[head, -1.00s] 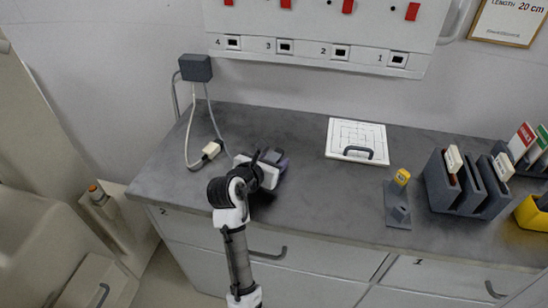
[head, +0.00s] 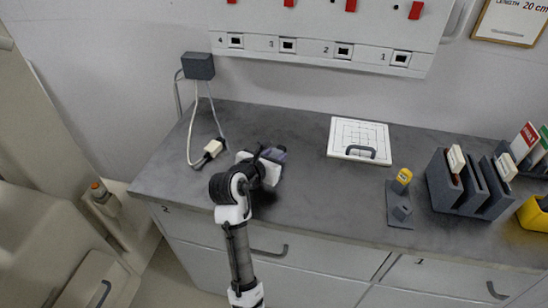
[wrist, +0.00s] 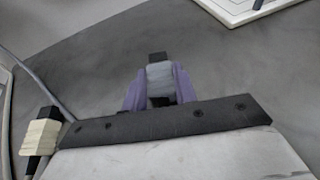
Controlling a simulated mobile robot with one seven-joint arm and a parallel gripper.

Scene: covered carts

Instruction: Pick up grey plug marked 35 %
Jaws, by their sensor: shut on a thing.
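A grey plug (wrist: 160,75) with a dark tip sits between the purple fingers of my gripper (wrist: 160,90) in the wrist view. The fingers are shut on its sides. Its marking cannot be read, and its rear is hidden by the gripper body. In the head view my gripper (head: 275,156) is low over the left part of the worktop, and my wrist hides the plug there. I cannot tell whether the plug is clear of the surface. A cream plug (head: 213,148) lies left of my gripper; it also shows in the wrist view (wrist: 40,137).
A dark box (head: 199,66) on the wall feeds cables down to the worktop (head: 310,200). A white panel with a handle (head: 358,140), a small stand with a yellow top (head: 401,210) and dark racks (head: 447,186) lie to the right. Numbered sockets (head: 343,51) line the wall.

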